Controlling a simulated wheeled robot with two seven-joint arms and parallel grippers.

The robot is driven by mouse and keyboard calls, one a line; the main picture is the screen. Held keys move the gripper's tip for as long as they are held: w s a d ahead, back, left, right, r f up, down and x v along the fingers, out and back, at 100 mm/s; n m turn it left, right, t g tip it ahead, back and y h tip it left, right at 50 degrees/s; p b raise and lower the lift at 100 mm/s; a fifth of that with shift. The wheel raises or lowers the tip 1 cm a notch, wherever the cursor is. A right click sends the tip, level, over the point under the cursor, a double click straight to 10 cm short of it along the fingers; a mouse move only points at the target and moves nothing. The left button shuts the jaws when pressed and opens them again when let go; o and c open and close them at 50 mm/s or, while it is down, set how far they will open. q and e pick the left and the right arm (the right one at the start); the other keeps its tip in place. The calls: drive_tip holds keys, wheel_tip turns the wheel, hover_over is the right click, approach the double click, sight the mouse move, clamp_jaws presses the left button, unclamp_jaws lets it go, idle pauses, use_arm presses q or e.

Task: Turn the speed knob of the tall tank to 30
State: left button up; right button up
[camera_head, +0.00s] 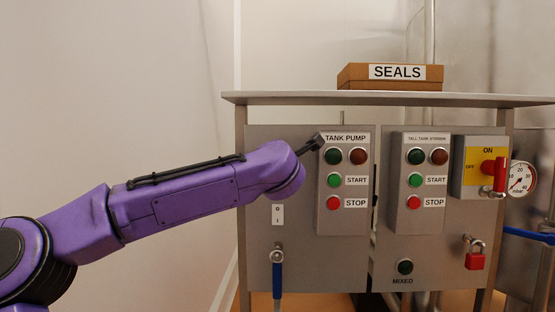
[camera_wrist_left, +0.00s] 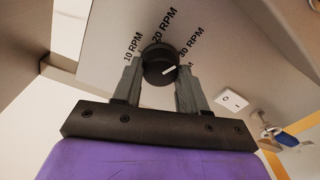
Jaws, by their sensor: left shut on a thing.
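The black speed knob (camera_wrist_left: 159,68) sits on a grey panel in the left wrist view, with RPM labels around it. The knob's white pointer line is aimed right and slightly up, toward the right-hand label's side. My left gripper (camera_wrist_left: 158,79) is shut on the knob, one finger on each side. In the head view my purple left arm reaches the panel's left part and hides the knob and the fingers. My right gripper is not in view.
The tank pump box (camera_head: 343,219) with lamps and buttons is just right of my arm. A white switch (camera_head: 277,214) and a blue-handled valve (camera_head: 277,280) are below. The tall tank box (camera_head: 424,218), red switch (camera_head: 493,167) and red padlock (camera_head: 475,261) are farther right.

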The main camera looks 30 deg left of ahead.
use_arm(q)
drive_tip(key=shift+f+m, duration=0.15)
drive_tip(key=shift+m, duration=0.45)
drive_tip(key=o, duration=0.9)
drive_tip(key=shift+o, duration=0.8)
drive_tip(key=shift+a, duration=0.15)
drive_tip(key=b+v, duration=0.4)
drive_tip(key=v, duration=0.6)
drive_tip(key=shift+s+b, duration=0.15)
drive_tip(key=shift+b, duration=0.2)
drive_tip(key=shift+d, duration=0.25)
